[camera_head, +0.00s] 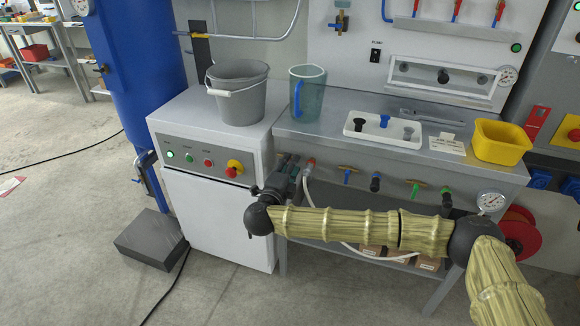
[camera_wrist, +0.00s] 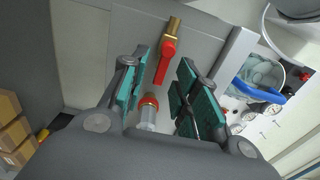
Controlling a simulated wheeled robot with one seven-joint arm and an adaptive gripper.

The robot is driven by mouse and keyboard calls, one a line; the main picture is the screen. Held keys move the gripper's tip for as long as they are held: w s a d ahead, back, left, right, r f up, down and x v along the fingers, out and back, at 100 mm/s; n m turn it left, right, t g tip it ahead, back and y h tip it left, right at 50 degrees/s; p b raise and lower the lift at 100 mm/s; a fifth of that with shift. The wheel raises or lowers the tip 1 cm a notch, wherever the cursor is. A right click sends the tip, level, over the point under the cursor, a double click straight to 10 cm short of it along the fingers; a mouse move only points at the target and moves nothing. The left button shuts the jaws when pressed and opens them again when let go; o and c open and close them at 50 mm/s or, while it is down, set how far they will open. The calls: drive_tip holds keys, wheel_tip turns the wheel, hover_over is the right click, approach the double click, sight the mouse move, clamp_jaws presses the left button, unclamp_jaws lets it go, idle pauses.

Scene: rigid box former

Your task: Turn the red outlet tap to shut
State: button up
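The red outlet tap has a red lever (camera_wrist: 166,60) on a brass body (camera_wrist: 174,25), seen at the top centre of the wrist view. A red collar (camera_wrist: 150,100) on a pale hose end lies below the lever. In the head view, a red part of the tap (camera_head: 311,162) shows on the bench front, at its left end. My gripper (camera_wrist: 162,58) is open, with one green-padded finger on each side of the lever. I cannot tell whether either finger touches it. In the head view my gripper (camera_head: 290,164) is beside the tap and partly hides it.
Other taps with blue (camera_head: 347,176) and green (camera_head: 415,189) handles line the bench front to the right. A white cabinet (camera_head: 215,215) with buttons stands left. A grey bucket (camera_head: 238,100) and blue-handled jug (camera_head: 312,95) stand above. A white hose hangs below the tap.

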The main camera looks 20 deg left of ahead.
clamp_jaws()
drive_tip(key=shift+f+m, duration=0.15)
drive_tip(key=shift+m, duration=0.15)
drive_tip(key=shift+a+f+m+b, duration=0.45)
drive_tip(key=shift+m+b, duration=1.35)
drive_tip(key=shift+m, duration=1.05)
drive_tip(key=shift+a+f+m+b, duration=0.45)
drive_tip(key=shift+m+b, duration=1.3)
drive_tip(key=shift+m, duration=1.15)
drive_tip(key=shift+a+f+m+b, duration=0.45)
drive_tip(key=shift+m+b, duration=1.35)
drive_tip(key=shift+m, duration=1.05)
drive_tip(key=shift+r, duration=0.1)
